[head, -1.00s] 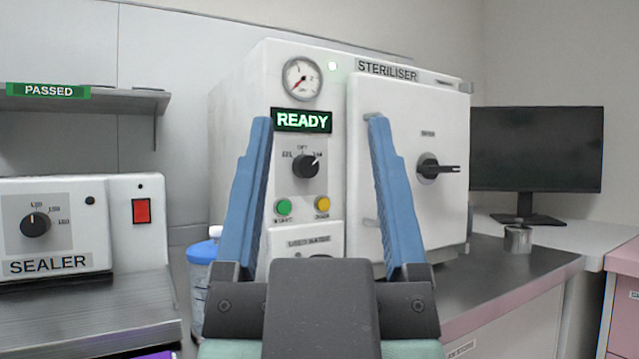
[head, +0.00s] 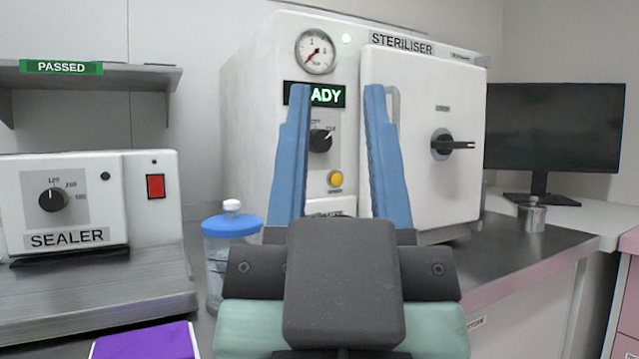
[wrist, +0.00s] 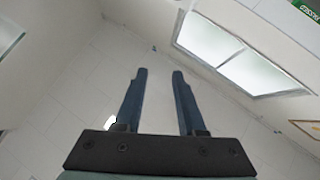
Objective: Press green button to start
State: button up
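The white steriliser (head: 260,110) stands on the counter in the head view, its door (head: 420,150) shut. Its display (head: 326,95) is lit green and partly covered by my left finger; "ADY" shows. A yellow button (head: 335,179) shows between my fingers. The green button is hidden in the head view, behind my left finger. My gripper (head: 338,90) points upward in front of the steriliser panel, fingers apart with nothing between them. In the wrist view my open gripper (wrist: 158,72) faces the ceiling and a bright window panel; no button shows there.
A sealer (head: 95,200) stands on the left below a shelf (head: 140,82). A blue-lidded jar (head: 232,225) stands close to my gripper's left. A purple box (head: 145,342) lies front left. A monitor (head: 555,130) and metal cup (head: 531,216) are right.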

grip_shut()
dwell(1.4)
